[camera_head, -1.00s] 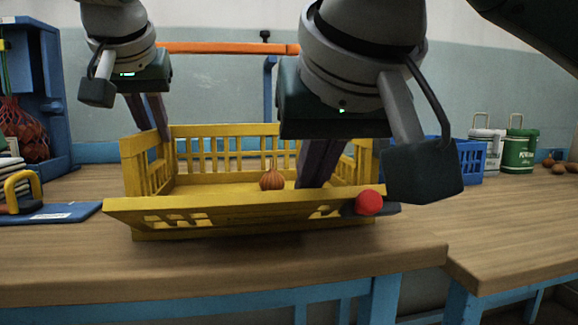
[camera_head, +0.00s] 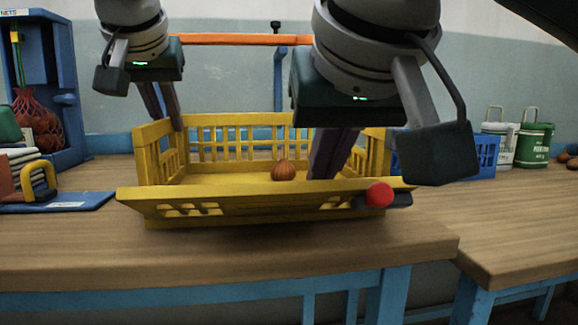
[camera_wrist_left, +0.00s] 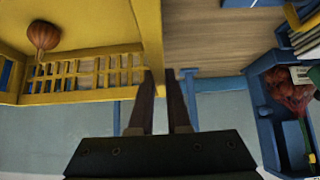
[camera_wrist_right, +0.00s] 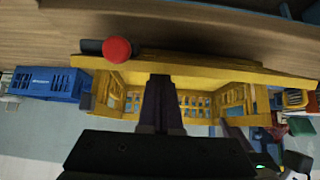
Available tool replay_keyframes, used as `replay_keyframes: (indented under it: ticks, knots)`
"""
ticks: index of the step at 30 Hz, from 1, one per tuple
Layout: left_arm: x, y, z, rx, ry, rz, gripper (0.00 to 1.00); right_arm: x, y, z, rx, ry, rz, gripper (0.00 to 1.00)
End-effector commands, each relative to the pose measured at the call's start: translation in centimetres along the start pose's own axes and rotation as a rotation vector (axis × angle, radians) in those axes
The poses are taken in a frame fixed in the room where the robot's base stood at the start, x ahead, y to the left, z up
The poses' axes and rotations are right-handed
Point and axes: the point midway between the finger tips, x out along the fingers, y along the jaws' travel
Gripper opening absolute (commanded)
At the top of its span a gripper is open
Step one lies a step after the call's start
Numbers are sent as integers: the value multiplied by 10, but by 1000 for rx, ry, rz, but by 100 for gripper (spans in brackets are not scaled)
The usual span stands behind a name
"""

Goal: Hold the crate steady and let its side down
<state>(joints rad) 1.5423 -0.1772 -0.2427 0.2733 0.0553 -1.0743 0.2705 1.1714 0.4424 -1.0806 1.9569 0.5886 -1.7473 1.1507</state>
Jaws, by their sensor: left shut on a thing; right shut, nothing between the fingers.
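The yellow crate (camera_head: 240,121) stands on the wooden table with one brown onion (camera_head: 283,170) inside. Its front side (camera_head: 235,204) leans outward toward me, tilted down from upright. A red knob (camera_head: 380,194) sits at that side's right end; it also shows in the right wrist view (camera_wrist_right: 117,49). My left gripper (camera_head: 176,128) is shut on the crate's left wall, which passes between its fingers in the left wrist view (camera_wrist_left: 160,78). My right gripper (camera_head: 318,176) is shut and empty, its fingertips at the inner face of the leaning side; contact is hard to tell.
A blue rack with a red net of onions (camera_head: 38,115) and a blue board (camera_head: 75,201) are at left. A blue crate (camera_head: 485,155) and green and white tins (camera_head: 533,145) stand at right. The front table strip (camera_head: 240,250) is clear.

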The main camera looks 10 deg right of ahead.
Motion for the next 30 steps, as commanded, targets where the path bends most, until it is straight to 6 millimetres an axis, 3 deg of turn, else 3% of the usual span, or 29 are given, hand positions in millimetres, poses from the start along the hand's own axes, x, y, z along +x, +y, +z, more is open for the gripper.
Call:
replay_keyframes:
  ticks: [11,30]
  knots:
    - [0,-1,1,1,-3,-4,0,-4,0,-19,3,0,-1,0]
    - [1,0,2,0,-7,0,0,-55,0,-67,4,5,-2,0]
